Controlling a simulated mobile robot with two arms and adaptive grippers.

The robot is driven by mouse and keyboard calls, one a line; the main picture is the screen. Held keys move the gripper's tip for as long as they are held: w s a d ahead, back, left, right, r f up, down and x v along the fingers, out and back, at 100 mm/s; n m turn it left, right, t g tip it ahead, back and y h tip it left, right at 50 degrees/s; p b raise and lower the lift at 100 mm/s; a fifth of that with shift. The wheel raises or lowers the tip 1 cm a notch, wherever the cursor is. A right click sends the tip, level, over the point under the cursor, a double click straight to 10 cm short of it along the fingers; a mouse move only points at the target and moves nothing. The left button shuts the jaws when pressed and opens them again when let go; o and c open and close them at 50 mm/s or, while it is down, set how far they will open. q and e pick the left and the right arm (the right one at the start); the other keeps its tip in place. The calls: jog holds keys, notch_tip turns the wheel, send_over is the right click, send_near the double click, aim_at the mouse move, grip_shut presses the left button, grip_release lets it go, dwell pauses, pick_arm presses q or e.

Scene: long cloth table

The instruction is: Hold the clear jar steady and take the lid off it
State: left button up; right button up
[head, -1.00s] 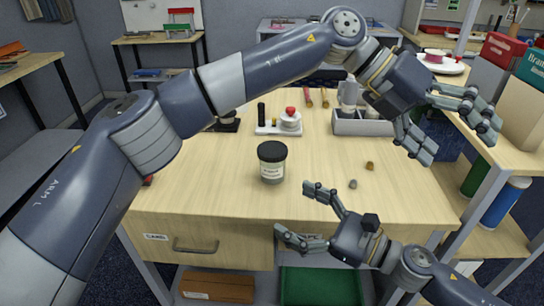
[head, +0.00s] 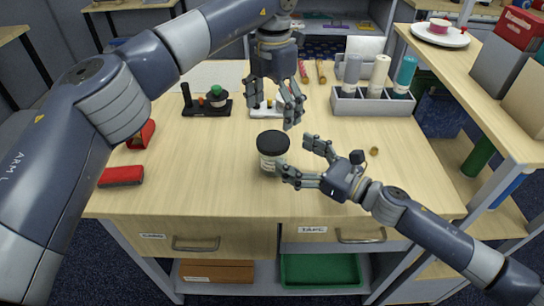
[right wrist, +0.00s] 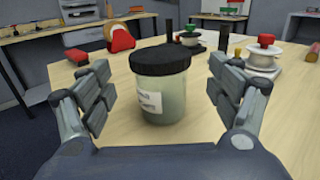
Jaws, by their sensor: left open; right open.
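The clear jar (head: 270,163) stands upright on the wooden table, with a black lid (head: 273,142) on it and a white label on its side. My right gripper (head: 298,157) is open, low over the table at the jar's right, fingers toward it. In the right wrist view the jar (right wrist: 163,102) shows between the two spread fingers, with a gap on each side and its lid (right wrist: 160,57) on top. My left gripper (head: 277,110) is open and empty, fingers pointing down, above and behind the jar; it appears not to touch the lid.
A black stand (head: 206,107) and a white stand (head: 264,110) are behind the jar. A small brown piece (head: 374,150) lies at right. The table's front is clear.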

aim_at(272, 153)
notch_tip(272, 153, down, 4)
pick_arm(q)
jog(key=shift+w, duration=0.1)
pick_arm(e)
jog(key=x, duration=0.7)
jog(key=shift+r, duration=0.15)
jog(key=shift+w+a, duration=0.15)
jog(key=shift+a, duration=0.05)
